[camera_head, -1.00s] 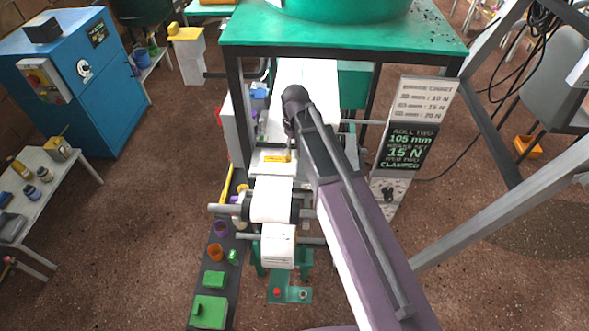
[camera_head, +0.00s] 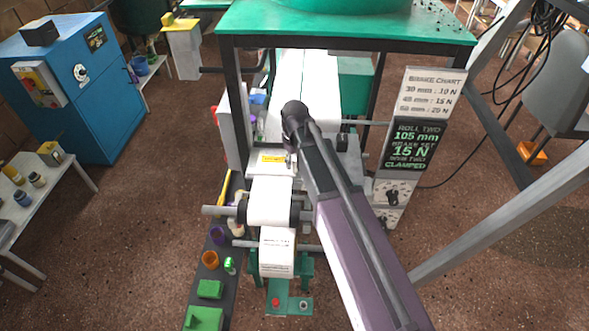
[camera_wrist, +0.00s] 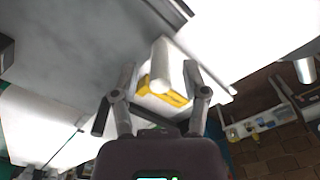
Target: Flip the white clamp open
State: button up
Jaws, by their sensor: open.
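The white clamp (camera_wrist: 161,62) shows in the wrist view as a pale bar with a yellow label (camera_wrist: 165,92) at its near end. My gripper (camera_wrist: 160,72) is open, with one finger on each side of the bar. I cannot tell whether either finger touches it. In the head view, a white plate with a yellow label (camera_head: 272,158) lies across the paper machine, just left of my wrist. My arm hides the fingers and part of the clamp there.
A white paper roll (camera_head: 270,200) on a bar is in front of the clamp. A green-topped table (camera_head: 340,24) stands over the back of the machine. A sign (camera_head: 409,145) reading "CLAMPED" stands to the right. A dark strip with green blocks (camera_head: 210,289) lies front left.

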jog(key=shift+f+b, duration=0.6)
jog(key=shift+f, duration=0.3)
grip_shut()
